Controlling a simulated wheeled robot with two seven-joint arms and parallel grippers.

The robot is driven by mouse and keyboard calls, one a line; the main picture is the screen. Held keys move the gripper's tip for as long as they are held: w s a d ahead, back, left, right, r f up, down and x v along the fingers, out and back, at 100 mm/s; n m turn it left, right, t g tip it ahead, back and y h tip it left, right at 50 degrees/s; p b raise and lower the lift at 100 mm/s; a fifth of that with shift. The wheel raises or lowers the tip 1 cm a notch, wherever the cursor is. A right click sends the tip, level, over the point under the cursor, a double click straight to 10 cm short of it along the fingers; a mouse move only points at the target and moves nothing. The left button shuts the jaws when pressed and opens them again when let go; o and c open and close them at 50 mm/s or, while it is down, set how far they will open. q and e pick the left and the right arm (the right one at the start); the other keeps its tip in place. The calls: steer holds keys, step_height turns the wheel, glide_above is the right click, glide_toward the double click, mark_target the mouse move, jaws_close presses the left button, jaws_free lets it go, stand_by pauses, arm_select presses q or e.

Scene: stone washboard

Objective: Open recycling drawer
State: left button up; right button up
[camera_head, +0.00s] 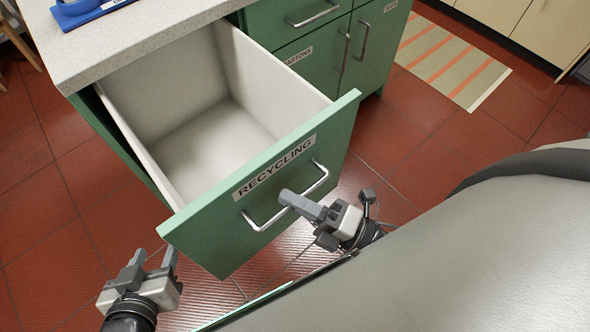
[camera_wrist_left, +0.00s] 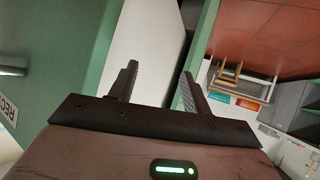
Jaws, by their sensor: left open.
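The recycling drawer (camera_head: 190,140) is pulled far out of the green cabinet, and its white inside is empty. Its green front (camera_head: 210,232) carries a RECYCLING label (camera_head: 274,168) and a metal bar handle (camera_head: 262,222). My right gripper (camera_head: 300,207) is at the handle, with a finger overlapping the bar's middle. Whether the jaws close around the bar is hidden. My left gripper (camera_head: 153,258) is open and empty, apart from the handle, near the front's lower left corner. In the left wrist view its spread fingers (camera_wrist_left: 158,75) show against a white surface.
A pale stone counter (camera_head: 130,45) with a blue item (camera_head: 85,12) tops the cabinet. More labelled green fronts (camera_head: 310,55) with handles are to the right. A striped mat (camera_head: 450,65) lies on the red tiled floor. My own pale body fills the lower right.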

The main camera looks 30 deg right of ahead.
steer(key=o, duration=0.4)
arm_select(q)
steer(key=shift+s+f, duration=0.1)
steer(key=shift+s, duration=0.1)
steer(key=shift+d+f+b, duration=0.15)
steer(key=shift+f+b, duration=0.15)
steer(key=shift+b, duration=0.8)
arm_select(e)
steer(key=v, duration=1.6)
arm_select(q)
steer(key=shift+w, duration=0.1)
arm_select(e)
steer(key=shift+w, duration=0.1)
